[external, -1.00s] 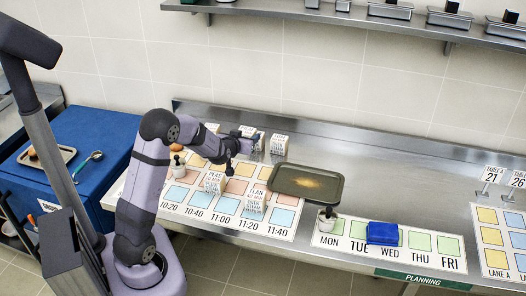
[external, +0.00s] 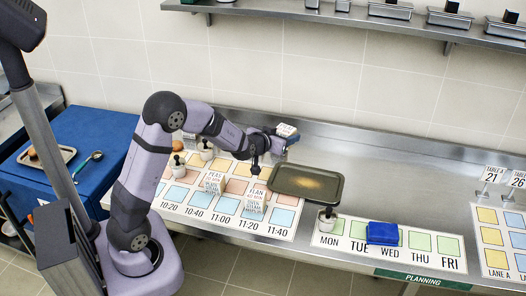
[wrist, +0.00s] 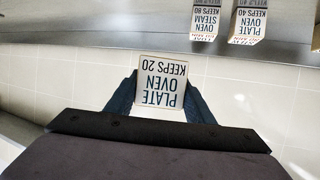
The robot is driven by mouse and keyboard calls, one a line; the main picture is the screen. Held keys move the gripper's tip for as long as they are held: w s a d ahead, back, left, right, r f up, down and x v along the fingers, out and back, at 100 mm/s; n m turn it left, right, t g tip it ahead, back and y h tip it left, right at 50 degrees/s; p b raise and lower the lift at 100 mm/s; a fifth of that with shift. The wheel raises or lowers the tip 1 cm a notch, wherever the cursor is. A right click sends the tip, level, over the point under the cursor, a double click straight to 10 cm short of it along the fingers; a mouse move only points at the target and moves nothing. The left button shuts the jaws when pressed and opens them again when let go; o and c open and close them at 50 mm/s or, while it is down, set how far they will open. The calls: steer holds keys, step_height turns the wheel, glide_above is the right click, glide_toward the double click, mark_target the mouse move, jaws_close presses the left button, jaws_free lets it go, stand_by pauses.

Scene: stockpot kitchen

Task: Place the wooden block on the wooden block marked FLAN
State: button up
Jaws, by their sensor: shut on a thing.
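My gripper (external: 283,137) is shut on a wooden block (external: 287,130), raised above the back of the steel counter. In the wrist view the held block (wrist: 162,83) sits between the two fingers, its face reading PLATE OVEN KEEPS 20 upside down. The wooden block marked FLAN (external: 254,199) stands on the time mat near 11:20, to the left of and nearer the camera than my gripper. A similar block marked PEAS (external: 213,183) stands to its left. Two more printed blocks (wrist: 200,20) (wrist: 248,22) show at the top of the wrist view.
A dark tray (external: 306,183) lies right of the FLAN block. Small white pots with dark tops (external: 178,168) (external: 327,217) stand on the mats. A blue item (external: 382,233) lies on the weekday mat. My arm crosses above the time mat's left part.

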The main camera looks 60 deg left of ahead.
steer(key=s+d+m+h+p, duration=0.15)
steer(key=d+p, duration=0.25)
steer(key=d, duration=0.6)
steer(key=s+d+m+h+p, duration=0.1)
steer(key=s+d+p, duration=0.25)
steer(key=d, duration=0.65)
steer(key=r+n+g+y, duration=0.1)
steer(key=n+g+y, duration=0.2)
steer(key=n+y, duration=0.3)
glide_above(255, 194)
steer(key=shift+d+f+p, duration=0.1)
steer(key=shift+f+p, duration=0.85)
steer(key=shift+f, duration=3.85)
steer(key=shift+f, duration=0.1)
steer(key=o, duration=1.1)
steer(key=shift+o, duration=0.2)
